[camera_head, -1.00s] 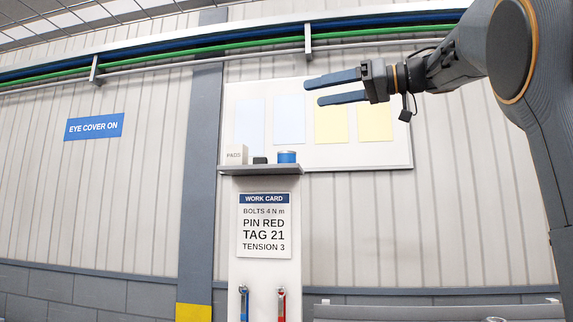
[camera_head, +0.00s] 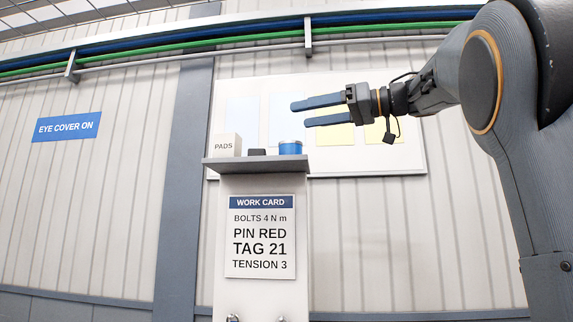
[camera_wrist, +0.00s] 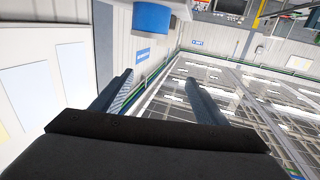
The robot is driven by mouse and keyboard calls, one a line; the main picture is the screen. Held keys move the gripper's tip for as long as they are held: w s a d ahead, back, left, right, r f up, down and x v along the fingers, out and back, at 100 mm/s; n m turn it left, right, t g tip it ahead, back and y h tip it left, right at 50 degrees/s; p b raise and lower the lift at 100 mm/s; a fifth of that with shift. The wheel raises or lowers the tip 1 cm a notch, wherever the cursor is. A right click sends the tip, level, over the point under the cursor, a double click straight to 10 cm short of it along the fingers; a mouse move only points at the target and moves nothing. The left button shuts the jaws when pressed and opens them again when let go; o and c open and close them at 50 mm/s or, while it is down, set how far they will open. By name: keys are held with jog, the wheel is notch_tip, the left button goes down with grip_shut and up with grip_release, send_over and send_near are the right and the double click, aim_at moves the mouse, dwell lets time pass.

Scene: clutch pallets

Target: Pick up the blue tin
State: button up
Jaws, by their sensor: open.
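The blue tin (camera_head: 290,148) is a short blue cylinder with a paler top, standing upright at the right end of a small grey shelf (camera_head: 256,164). In the wrist view my gripper's fingers (camera_wrist: 160,82) are spread and empty.
On the shelf, a white PADS box (camera_head: 227,145) stands at the left and a small dark item (camera_head: 257,152) sits between it and the tin. A board with coloured sheets (camera_head: 370,158) hangs behind. A work card (camera_head: 260,237) is below the shelf.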

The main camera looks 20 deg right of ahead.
aim_at(282, 146)
jog(key=w+f+b, duration=0.1)
jog(key=f+b, duration=0.1)
jog(key=w+f+b, duration=0.1)
jog(key=f+b, duration=0.1)
jog(key=w+f+b, duration=0.1)
jog(key=f+b, duration=0.1)
jog(key=f, duration=0.1)
jog(key=x, duration=0.2)
jog(key=p+x, duration=0.1)
jog(key=x, duration=0.1)
jog(key=p+x, duration=0.1)
jog(key=x, duration=0.1)
jog(key=shift+w+a+r, duration=0.25)
jog(key=shift+a+r, duration=0.05)
jog(key=shift+r, duration=0.1)
jog(key=shift+w+a+f, duration=0.1)
jog(key=shift+w+a, duration=0.25)
jog(key=c, duration=1.2)
